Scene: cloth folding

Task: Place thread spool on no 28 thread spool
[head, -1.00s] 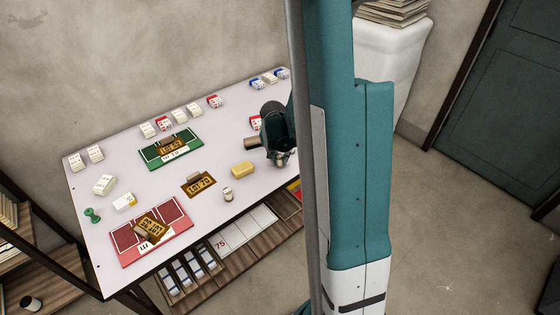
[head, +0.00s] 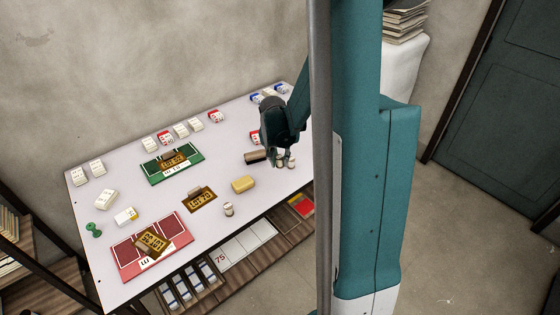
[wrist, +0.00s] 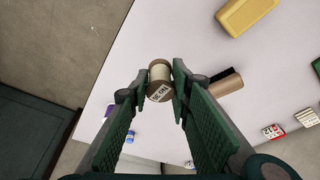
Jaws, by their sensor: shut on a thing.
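My gripper (head: 285,160) is over the right part of the table in the head view. In the wrist view its fingers (wrist: 160,84) are closed around a thread spool (wrist: 160,74) with pale thread and a tan end. A white label on that end carries partly legible lettering that starts with "NO". In the head view two small pale shapes, one of them a spool (head: 291,162), show at the fingertips; I cannot tell which is held. Another thread spool (head: 228,209) stands upright near the table's front edge, left of the gripper and apart from it.
A brown block with a dark side (head: 255,156) lies close left of my gripper. A yellow block (head: 243,184) lies between it and the standing spool. Number signs, a green board (head: 155,177) and a red board (head: 128,271) occupy the left and back. Drawers (head: 180,287) sit below the front edge.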

